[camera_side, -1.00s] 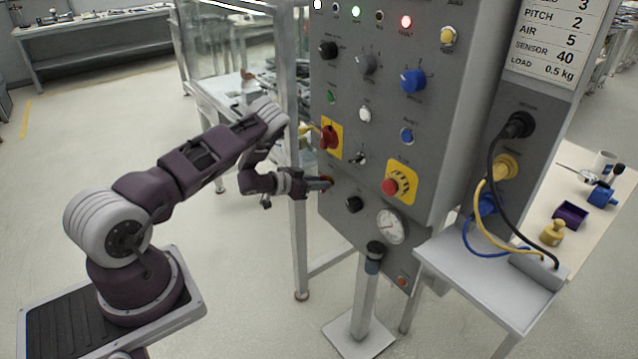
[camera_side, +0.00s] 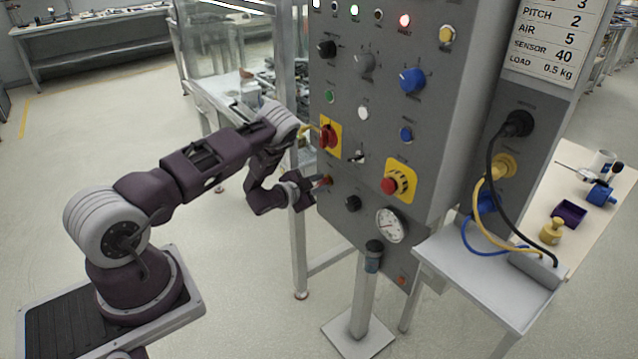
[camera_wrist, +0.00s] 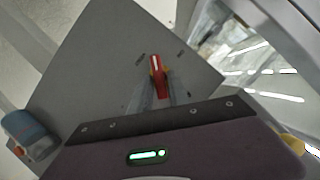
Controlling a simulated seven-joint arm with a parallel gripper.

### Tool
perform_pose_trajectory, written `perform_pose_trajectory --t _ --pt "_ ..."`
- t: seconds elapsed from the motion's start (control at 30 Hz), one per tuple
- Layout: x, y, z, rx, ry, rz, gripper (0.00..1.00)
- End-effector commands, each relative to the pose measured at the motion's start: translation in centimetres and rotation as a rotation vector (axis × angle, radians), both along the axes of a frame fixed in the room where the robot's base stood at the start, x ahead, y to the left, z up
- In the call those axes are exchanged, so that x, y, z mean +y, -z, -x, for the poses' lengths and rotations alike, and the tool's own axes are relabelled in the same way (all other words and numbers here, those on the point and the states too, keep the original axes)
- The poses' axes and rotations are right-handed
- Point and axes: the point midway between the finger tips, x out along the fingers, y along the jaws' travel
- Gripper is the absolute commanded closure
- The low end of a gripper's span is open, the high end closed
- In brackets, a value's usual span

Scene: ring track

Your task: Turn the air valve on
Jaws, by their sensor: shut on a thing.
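The air valve has a red handle (camera_side: 326,181) low on the left side of the grey control panel, under a red-and-yellow rotary switch. The handle (camera_wrist: 157,77) also shows in the wrist view, with a yellow part behind it. My gripper (camera_side: 317,183) is at the panel, shut on the red handle. In the wrist view the gripper's fingers (camera_wrist: 152,88) reach the handle from below. The fingers hide part of the handle and its base. A round pressure gauge (camera_side: 390,225) sits lower right on the panel.
The red-and-yellow switch (camera_side: 330,137) is just above my gripper. A black knob (camera_side: 353,203) and a yellow-backed red emergency button (camera_side: 390,185) are to the right. A metal frame post (camera_side: 299,250) stands close under my wrist.

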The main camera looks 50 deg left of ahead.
Motion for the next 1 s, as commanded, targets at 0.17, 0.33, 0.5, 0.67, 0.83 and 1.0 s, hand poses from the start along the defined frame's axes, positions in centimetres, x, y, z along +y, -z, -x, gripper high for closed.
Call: perform_pose_trajectory --t 0.17,0.33,0.5,0.67,0.83,1.0 --pt "-0.25 0.29 0.08 0.003 0.002 -0.163 1.00" --pt "-0.41 0.44 0.06 0.003 0.003 -0.326 1.00" --pt "-0.49 0.61 0.05 0.001 0.003 -0.486 1.00" --pt "-0.52 0.75 0.06 0.001 0.003 -0.623 1.00" --pt "-0.53 0.90 0.05 0.002 0.003 -0.747 1.00" --pt "-0.54 0.97 0.03 0.001 0.002 -0.838 1.00"
